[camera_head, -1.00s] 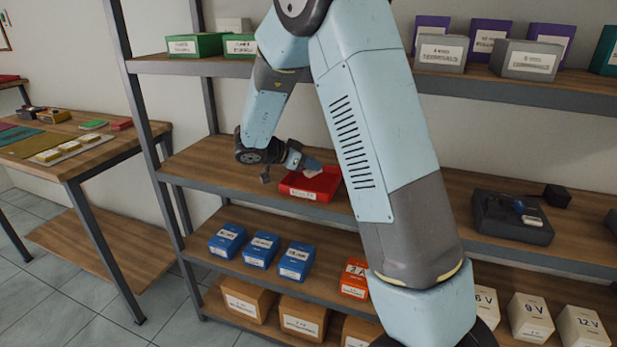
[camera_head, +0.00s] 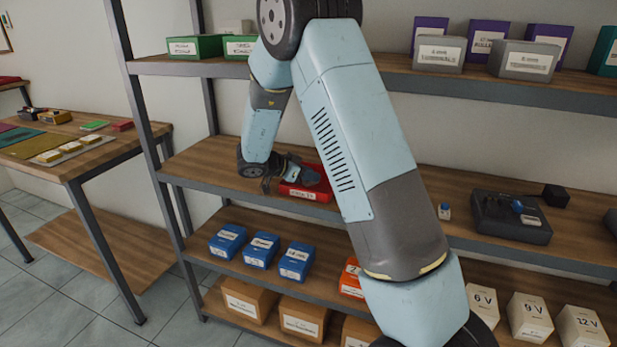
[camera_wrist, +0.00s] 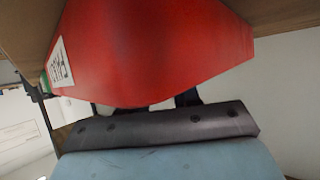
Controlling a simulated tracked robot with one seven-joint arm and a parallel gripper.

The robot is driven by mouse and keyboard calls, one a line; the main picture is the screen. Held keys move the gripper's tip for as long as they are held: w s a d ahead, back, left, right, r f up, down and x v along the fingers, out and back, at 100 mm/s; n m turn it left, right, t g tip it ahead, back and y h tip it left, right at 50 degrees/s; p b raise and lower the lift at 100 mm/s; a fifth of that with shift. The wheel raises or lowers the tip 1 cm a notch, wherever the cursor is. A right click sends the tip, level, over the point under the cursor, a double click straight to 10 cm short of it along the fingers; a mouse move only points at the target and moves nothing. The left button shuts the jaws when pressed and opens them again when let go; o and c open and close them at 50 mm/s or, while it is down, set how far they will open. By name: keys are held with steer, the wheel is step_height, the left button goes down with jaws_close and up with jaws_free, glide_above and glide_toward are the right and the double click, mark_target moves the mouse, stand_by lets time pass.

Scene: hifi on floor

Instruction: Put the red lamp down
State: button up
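A red open bin (camera_head: 325,190) with a white label stands on the middle shelf, partly hidden by my arm. My gripper (camera_head: 303,177) is at this bin, low over its left part. In the wrist view the red bin's labelled wall (camera_wrist: 150,50) fills the upper middle. The dark fingers of my gripper (camera_wrist: 168,103) run up behind the red wall's lower edge, so their tips are hidden. I cannot tell whether they are open or shut. I cannot make out a red lamp in either view.
A dark grey holder (camera_head: 487,229) with small parts stands right on the same shelf (camera_head: 205,160). A small white and blue piece (camera_head: 444,211) lies left of it. Blue boxes (camera_head: 262,250) stand on the shelf below. Bare wood lies left of the red bin.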

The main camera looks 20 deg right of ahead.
steer(key=o, duration=0.4)
steer(key=shift+s+a+f, duration=0.25)
steer(key=shift+s+f, duration=0.05)
steer(key=shift+f, duration=0.35)
steer(key=shift+o, duration=0.9)
steer(key=shift+w+f, duration=0.15)
steer(key=shift+o, duration=1.2)
steer(key=shift+w+d, duration=0.1)
steer(key=shift+w+r, duration=0.1)
steer(key=shift+r, duration=0.15)
steer(key=v, duration=1.2)
steer(key=shift+w, duration=0.1)
